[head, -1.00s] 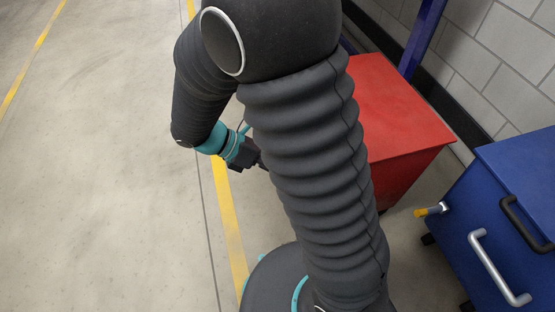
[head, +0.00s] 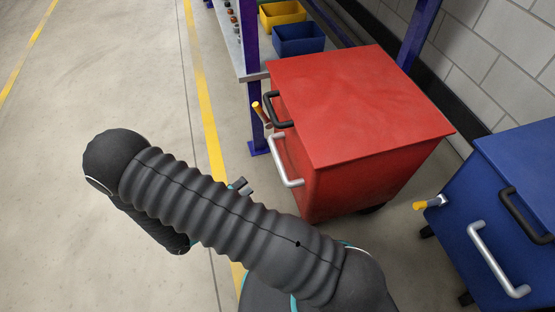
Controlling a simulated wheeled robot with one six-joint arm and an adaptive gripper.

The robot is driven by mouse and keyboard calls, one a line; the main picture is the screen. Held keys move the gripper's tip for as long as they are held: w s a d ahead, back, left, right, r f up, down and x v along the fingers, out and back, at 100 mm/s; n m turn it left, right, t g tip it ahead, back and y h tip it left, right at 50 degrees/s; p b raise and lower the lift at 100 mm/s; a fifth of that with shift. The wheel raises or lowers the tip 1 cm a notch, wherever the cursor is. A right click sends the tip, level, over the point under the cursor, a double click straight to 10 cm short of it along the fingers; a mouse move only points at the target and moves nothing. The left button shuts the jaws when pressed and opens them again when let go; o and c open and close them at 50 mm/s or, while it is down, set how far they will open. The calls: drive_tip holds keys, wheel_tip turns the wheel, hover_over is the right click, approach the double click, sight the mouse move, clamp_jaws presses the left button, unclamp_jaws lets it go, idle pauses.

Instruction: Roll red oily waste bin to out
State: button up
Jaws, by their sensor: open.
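The red oily waste bin (head: 355,100) stands on the floor right of centre, its lid shut. A black handle (head: 279,110) is on its lid edge and a silver bar handle (head: 286,162) is on its left face. A yellow-tipped lever (head: 258,109) sticks out near its far left corner. My gripper (head: 242,186) shows only in part beyond my arm, left of the bin's silver handle and apart from it. It is open, and I see nothing in it.
A blue bin (head: 500,205) stands at the right, with its own handles and yellow lever. Behind the red bin is a purple-framed bench (head: 250,60) with a yellow tray (head: 283,14) and a blue tray (head: 298,39). The floor left of the yellow line is clear.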

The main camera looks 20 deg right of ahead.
sight(278, 160)
drive_tip(key=x, duration=1.3)
drive_tip(key=shift+w+d+r, duration=0.1)
drive_tip(key=shift+d, duration=0.2)
drive_tip(key=shift+c, duration=0.2)
clamp_jaws()
